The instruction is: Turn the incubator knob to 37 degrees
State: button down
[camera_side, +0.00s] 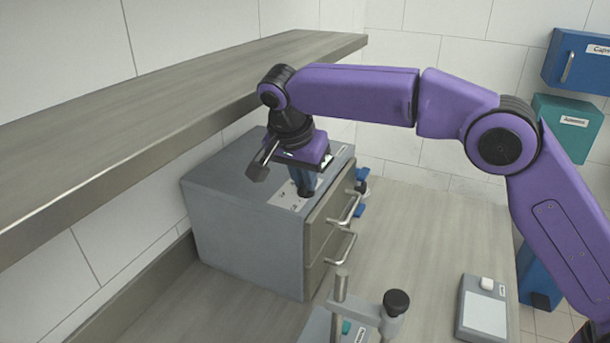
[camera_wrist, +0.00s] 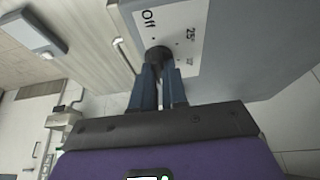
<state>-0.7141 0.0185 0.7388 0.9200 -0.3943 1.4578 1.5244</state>
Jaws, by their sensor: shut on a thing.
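The incubator (camera_side: 240,220) is a grey box on the counter with a white dial plate (camera_side: 286,199) on its top. The wrist view shows the dial plate (camera_wrist: 183,22) with the marks "Off" and "25"; other small marks are too small to read. The dark round knob (camera_wrist: 157,54) sits at the plate's edge nearest my fingers. My gripper (camera_wrist: 161,68) is shut on the knob, with one blue finger on each side. In the side view my gripper (camera_side: 304,184) points down onto the top of the box and hides the knob. The knob's pointer is not visible.
A long shelf (camera_side: 150,110) runs above and to the left of the box. Drawers with metal handles (camera_side: 345,210) are on its front. A stand with a black knob (camera_side: 396,302) and a flat scale-like device (camera_side: 484,307) are nearer the camera. Wall boxes (camera_side: 580,62) hang at right.

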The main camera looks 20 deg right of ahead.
jog(key=shift+r, duration=0.1)
dwell(0.3)
jog(key=c, duration=1.2)
grip_release()
jog(key=shift+o, duration=0.2)
jog(key=v, duration=0.3)
jog(key=shift+s+a, duration=0.2)
jog(key=shift+a, duration=0.05)
jog(key=s+a, duration=0.8)
